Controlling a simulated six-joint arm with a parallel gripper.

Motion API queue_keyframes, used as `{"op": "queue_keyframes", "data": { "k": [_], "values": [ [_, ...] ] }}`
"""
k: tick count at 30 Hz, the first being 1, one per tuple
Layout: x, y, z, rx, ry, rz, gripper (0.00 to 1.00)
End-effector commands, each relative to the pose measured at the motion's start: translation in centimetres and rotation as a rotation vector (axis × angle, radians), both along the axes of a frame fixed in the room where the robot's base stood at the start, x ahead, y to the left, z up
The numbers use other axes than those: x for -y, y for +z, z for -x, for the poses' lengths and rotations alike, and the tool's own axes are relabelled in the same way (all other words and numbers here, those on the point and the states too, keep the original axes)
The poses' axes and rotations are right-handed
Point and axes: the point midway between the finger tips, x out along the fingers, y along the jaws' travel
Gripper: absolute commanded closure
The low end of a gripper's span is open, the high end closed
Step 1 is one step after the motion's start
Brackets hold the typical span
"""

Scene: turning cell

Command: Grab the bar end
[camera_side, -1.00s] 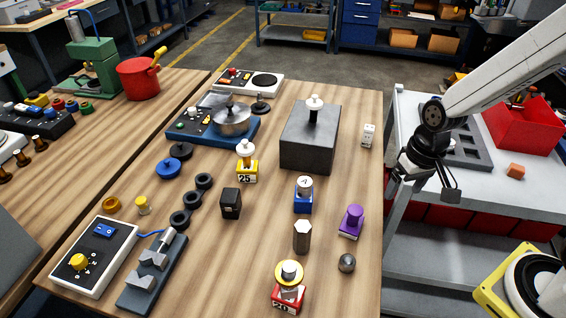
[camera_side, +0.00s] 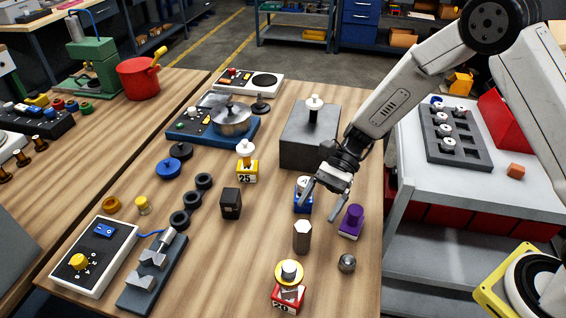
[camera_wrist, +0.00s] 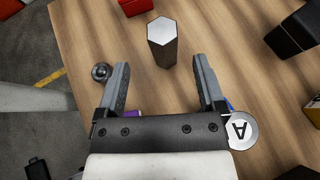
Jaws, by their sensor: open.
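The bar end is a short hexagonal metal bar (camera_side: 302,238) standing upright on the wooden table, with a light grey top and brownish sides. It also shows at the top middle of the wrist view (camera_wrist: 163,45). My gripper (camera_side: 322,204) is open and empty, above the table behind the bar in the side view. In the wrist view the fingers (camera_wrist: 161,64) are spread wide, and the bar stands beyond their tips, roughly in line with the gap. The fingers do not touch it.
A blue block (camera_side: 303,204) with a white top marked A and a purple piece (camera_side: 352,219) are close to my fingers. A grey ball (camera_side: 347,263) lies right of the bar. A red block marked 20 (camera_side: 288,298) is in front; a black block (camera_side: 231,204) is left.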

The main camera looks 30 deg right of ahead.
Motion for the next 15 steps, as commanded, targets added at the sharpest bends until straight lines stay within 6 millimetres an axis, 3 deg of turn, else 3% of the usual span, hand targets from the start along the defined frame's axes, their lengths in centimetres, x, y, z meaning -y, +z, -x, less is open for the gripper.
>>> {"op": "queue_keyframes", "data": {
  "k": [15],
  "values": [
    [-1.9,-0.9,0.5,-0.016,-0.009,-0.015,0.12]
  ]
}}
